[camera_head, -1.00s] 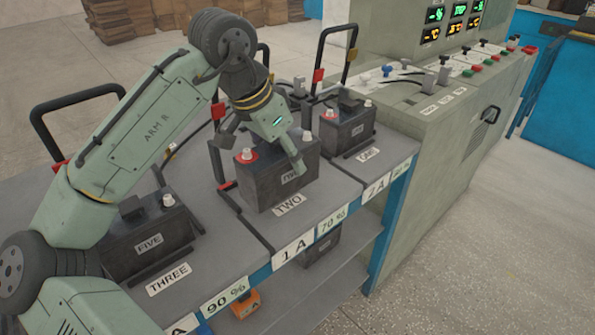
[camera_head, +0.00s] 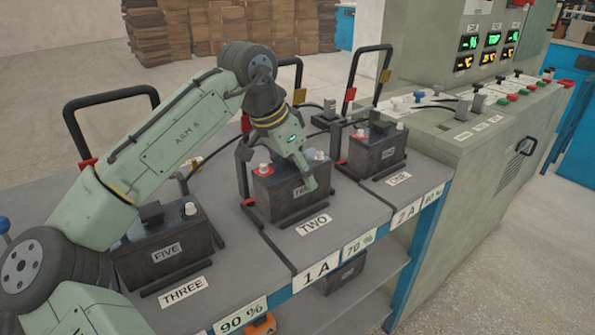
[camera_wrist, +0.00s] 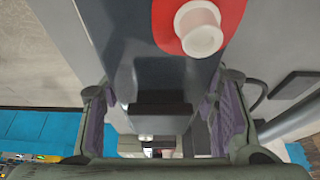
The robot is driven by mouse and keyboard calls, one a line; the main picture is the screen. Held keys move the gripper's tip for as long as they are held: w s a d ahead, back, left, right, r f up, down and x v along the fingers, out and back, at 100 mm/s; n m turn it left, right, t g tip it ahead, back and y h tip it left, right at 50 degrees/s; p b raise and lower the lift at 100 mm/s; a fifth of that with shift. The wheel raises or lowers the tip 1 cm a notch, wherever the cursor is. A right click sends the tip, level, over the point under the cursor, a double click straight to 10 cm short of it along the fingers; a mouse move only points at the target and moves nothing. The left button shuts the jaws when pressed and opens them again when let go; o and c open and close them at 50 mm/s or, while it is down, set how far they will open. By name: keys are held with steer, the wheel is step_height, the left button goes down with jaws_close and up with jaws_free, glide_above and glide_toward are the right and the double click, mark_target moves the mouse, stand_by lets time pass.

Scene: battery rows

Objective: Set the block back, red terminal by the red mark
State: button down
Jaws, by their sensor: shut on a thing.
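The dark battery block (camera_head: 290,190) stands upright at the bay labelled TWO, its lower edge just behind the front rail (camera_head: 303,214). I cannot tell whether it rests fully on the shelf. Its red terminal (camera_head: 265,169) is at the left end of its top, and the pale terminal is at the right. The red mark (camera_head: 245,123) on the left of the bay's handle is on the same side as the red terminal. My gripper (camera_head: 279,166) is shut across the block. In the wrist view its padded fingers flank the block (camera_wrist: 220,95), with the red terminal (camera_wrist: 200,28) near the top.
Battery FIVE (camera_head: 165,245) stands in bay THREE at the left. Another battery (camera_head: 378,150) stands in the bay to the right, close by. Upright black handles rise behind the bays. A grey control cabinet (camera_head: 440,150) stands to the right.

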steer(key=shift+r, duration=0.15)
steer(key=c, duration=0.6)
jaws_free()
steer(key=shift+f, duration=0.25)
steer(key=shift+r, duration=0.1)
